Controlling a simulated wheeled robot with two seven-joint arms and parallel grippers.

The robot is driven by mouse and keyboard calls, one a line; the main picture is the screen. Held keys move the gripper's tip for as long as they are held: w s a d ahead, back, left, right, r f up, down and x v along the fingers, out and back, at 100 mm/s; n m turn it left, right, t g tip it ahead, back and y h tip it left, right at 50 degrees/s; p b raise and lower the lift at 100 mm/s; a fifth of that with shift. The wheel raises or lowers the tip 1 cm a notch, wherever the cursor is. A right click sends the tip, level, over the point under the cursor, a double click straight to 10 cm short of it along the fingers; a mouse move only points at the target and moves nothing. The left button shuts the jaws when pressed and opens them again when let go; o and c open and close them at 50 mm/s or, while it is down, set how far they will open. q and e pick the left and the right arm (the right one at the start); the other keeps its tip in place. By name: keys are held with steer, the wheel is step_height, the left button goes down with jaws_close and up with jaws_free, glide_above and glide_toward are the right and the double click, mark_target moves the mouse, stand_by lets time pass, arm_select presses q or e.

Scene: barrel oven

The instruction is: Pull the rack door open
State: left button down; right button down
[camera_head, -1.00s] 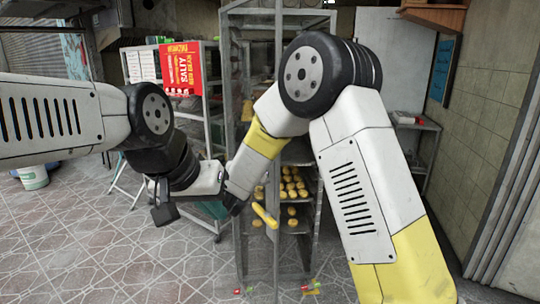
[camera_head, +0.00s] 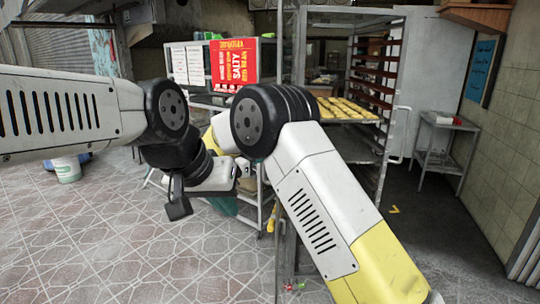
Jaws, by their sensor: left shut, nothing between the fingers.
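The metal rack (camera_head: 384,150) stands right of centre, its front facing me with tray runners showing inside. A tall thin metal frame, apparently the rack door (camera_head: 290,60), stands nearly edge-on at the rack's left side, partly hidden by my right arm. A tray of yellow buns (camera_head: 347,110) sits on the rack. My left gripper (camera_head: 178,205) is shut and empty, left of the door frame and apart from it. My right gripper is mostly hidden behind my arms near the door frame; I cannot tell whether it touches it.
A small metal side table (camera_head: 440,122) is against the right wall. A white bucket (camera_head: 66,169) stands at the left. The tiled floor at front left is clear.

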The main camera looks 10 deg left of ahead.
steer(key=shift+w+a+r, duration=0.15)
steer(key=shift+w+a, duration=0.1)
steer(key=shift+a, duration=0.05)
steer(key=c, duration=1.4)
jaws_free()
